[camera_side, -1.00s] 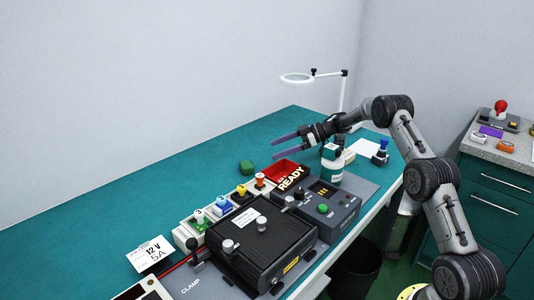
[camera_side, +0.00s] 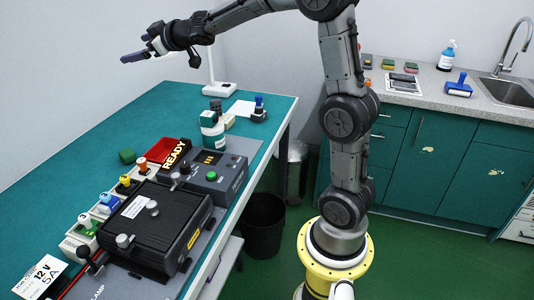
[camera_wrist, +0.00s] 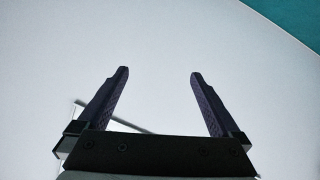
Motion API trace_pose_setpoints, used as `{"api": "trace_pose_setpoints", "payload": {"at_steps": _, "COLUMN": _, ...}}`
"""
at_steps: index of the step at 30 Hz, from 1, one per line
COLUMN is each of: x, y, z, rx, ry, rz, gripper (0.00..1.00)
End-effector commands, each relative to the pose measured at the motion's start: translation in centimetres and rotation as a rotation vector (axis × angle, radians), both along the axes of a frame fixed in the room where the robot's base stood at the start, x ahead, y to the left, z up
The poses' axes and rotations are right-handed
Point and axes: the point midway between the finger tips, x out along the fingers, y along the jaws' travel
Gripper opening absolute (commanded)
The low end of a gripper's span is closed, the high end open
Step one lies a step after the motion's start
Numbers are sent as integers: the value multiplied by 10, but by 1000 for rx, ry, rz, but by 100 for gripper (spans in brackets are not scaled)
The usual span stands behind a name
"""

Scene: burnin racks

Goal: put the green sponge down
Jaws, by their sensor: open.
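The green sponge (camera_side: 127,156) lies on the teal bench top, left of the red tray (camera_side: 167,150), apart from it. My gripper (camera_side: 132,58) is high above the bench in the side view, well clear of the sponge. In the wrist view my gripper (camera_wrist: 160,73) has its two dark purple fingers spread wide with nothing between them. The sponge is not in the wrist view, which shows mostly pale wall and a corner of teal.
A white-green bottle (camera_side: 212,130) and lamp base (camera_side: 219,89) stand farther back. The bench's left side is clear.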

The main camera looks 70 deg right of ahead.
Motion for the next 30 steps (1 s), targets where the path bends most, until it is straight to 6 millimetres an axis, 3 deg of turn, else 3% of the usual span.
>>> {"api": "trace_pose_setpoints", "payload": {"at_steps": 3, "x": -63, "y": 20, "z": 9, "rx": 35, "ry": 69, "rz": -116, "gripper": 100}}
{"api": "trace_pose_setpoints", "payload": {"at_steps": 7, "x": -139, "y": 43, "z": -9, "rx": 100, "ry": 196, "rz": -201, "gripper": 100}}
{"api": "trace_pose_setpoints", "payload": {"at_steps": 15, "x": -305, "y": 111, "z": -89, "rx": 265, "ry": 551, "rz": -196, "gripper": 100}}
{"api": "trace_pose_setpoints", "payload": {"at_steps": 18, "x": -349, "y": 132, "z": -114, "rx": 310, "ry": 658, "rz": -152, "gripper": 100}}
{"api": "trace_pose_setpoints", "payload": {"at_steps": 21, "x": -377, "y": 147, "z": -130, "rx": 338, "ry": 728, "rz": -115, "gripper": 100}}
{"api": "trace_pose_setpoints", "payload": {"at_steps": 24, "x": -390, "y": 153, "z": -138, "rx": 351, "ry": 764, "rz": -97, "gripper": 100}}
{"api": "trace_pose_setpoints", "payload": {"at_steps": 30, "x": -392, "y": 154, "z": -139, "rx": 355, "ry": 772, "rz": -94, "gripper": 100}}
